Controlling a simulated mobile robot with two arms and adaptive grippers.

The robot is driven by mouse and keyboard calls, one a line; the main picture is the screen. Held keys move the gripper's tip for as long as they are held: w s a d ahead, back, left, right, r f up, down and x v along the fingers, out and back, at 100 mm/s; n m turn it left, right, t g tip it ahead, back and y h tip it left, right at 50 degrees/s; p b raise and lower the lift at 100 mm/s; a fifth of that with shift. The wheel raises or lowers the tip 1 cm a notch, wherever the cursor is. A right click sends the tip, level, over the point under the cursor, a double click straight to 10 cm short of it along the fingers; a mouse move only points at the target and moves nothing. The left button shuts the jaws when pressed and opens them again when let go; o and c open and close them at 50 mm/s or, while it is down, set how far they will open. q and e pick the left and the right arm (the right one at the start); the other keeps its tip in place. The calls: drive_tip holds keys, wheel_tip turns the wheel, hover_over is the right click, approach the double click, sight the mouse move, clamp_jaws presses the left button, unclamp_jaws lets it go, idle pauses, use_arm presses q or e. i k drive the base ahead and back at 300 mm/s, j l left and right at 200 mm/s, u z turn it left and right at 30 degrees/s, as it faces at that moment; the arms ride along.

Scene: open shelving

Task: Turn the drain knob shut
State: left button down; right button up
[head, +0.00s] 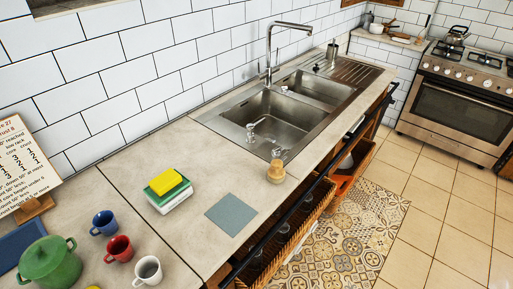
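A steel double sink (231,112) is set into the counter along the tiled wall, with a tall faucet (268,45) behind it. A small pale metallic fitting (250,131) shows at the near left part of the front basin. Another small pale fitting (284,89) sits near the divider between the basins. I cannot tell which of these is the drain knob, or how it is turned. Neither of my grippers is in view.
On the counter, a brush-like item (276,172) stands by the sink's near corner. A yellow sponge (165,181) lies on a stack, beside a grey-blue mat (230,215). Mugs (119,248) and a green pot (48,262) stand near left. An oven (460,105) is far right; the tiled floor is clear.

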sight(276, 152)
drive_tip(key=i+l+u, duration=0.2)
drive_tip(key=l+u, duration=0.15)
drive_tip(key=i+l+u, duration=0.15)
drive_tip(key=l+u, duration=0.55)
drive_tip(key=i+l, duration=0.05)
drive_tip(key=l, duration=0.05)
